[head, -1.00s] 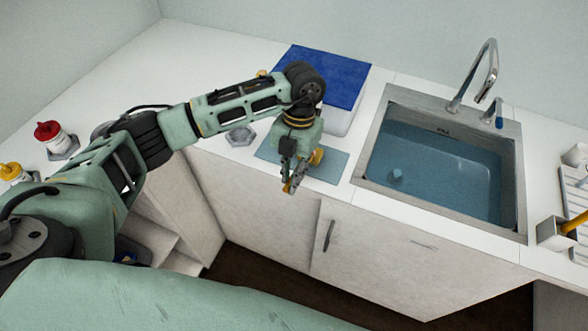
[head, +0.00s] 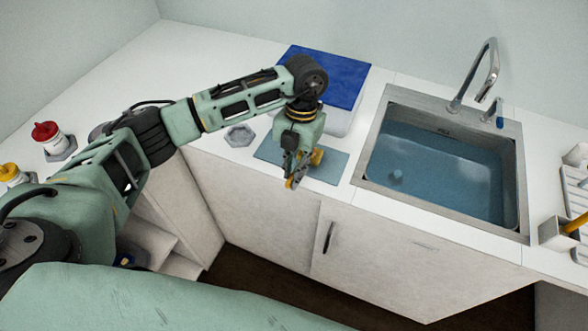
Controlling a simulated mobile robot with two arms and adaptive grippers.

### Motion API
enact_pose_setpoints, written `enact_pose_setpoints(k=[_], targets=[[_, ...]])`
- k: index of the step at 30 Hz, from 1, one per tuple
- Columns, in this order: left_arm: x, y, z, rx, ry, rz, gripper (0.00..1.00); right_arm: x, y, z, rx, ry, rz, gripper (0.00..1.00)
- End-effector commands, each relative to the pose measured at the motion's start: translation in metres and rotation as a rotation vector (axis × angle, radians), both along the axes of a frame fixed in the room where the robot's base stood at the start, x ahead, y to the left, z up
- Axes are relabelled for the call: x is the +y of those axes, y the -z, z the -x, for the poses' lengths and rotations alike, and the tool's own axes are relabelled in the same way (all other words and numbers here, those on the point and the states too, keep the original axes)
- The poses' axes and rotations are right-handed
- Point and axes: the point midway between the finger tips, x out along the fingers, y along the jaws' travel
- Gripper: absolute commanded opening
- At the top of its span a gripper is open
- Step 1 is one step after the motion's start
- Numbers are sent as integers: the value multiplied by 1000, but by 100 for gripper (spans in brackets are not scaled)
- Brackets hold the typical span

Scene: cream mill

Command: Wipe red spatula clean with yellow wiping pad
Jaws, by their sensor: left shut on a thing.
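My left gripper (head: 296,176) points down over the front edge of the counter, at the blue-grey mat (head: 328,168). It is shut on a small yellow thing (head: 317,157), which looks like the yellow wiping pad. The gripper's fingers and body hide much of it. I cannot make out a red spatula in the head view. My right gripper is not in view.
A sink (head: 440,175) with water and a tap (head: 482,72) is to the right. A box with a blue lid (head: 325,75) stands behind the arm. A grey hexagonal holder (head: 239,135) and a red-capped bottle (head: 47,135) are to the left. A holder (head: 558,235) is far right.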

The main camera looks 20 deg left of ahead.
Motion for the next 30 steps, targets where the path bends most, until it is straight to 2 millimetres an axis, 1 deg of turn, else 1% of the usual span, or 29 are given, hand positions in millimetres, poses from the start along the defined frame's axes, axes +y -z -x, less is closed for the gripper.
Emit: enact_pose_setpoints(k=[3, 21, 24, 30], targets=[[0, -11, 0, -1, 0, 0, 0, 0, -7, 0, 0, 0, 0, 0], [0, -53, 0, -1, 0, 0, 0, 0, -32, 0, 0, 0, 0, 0], [0, -57, 0, -1, 0, 0, 0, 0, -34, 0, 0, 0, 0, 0], [0, -57, 0, -1, 0, 0, 0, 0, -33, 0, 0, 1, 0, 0]])
